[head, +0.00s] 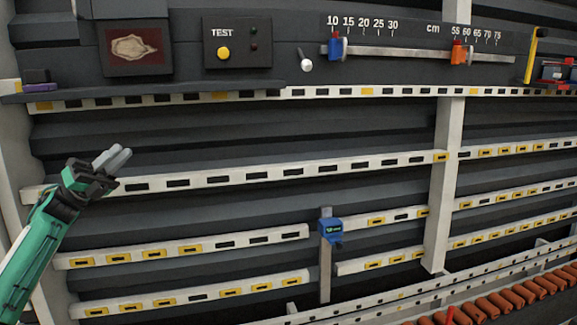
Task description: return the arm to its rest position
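My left gripper (117,160) is at the left of the head view, on the end of my green and black arm. Its two grey fingers point up and to the right, in front of the slotted white rails. The fingers appear close together, and I see nothing between them, but I cannot tell whether a small gap is left. My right gripper is not in the head view.
A dark slatted wall carries slotted white rails (245,176). A TEST box (237,43) with a yellow button and a centimetre scale with blue (335,46) and orange (459,52) sliders are above. A blue device (330,230) sits on a post. Orange-brown rollers (497,303) are at lower right.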

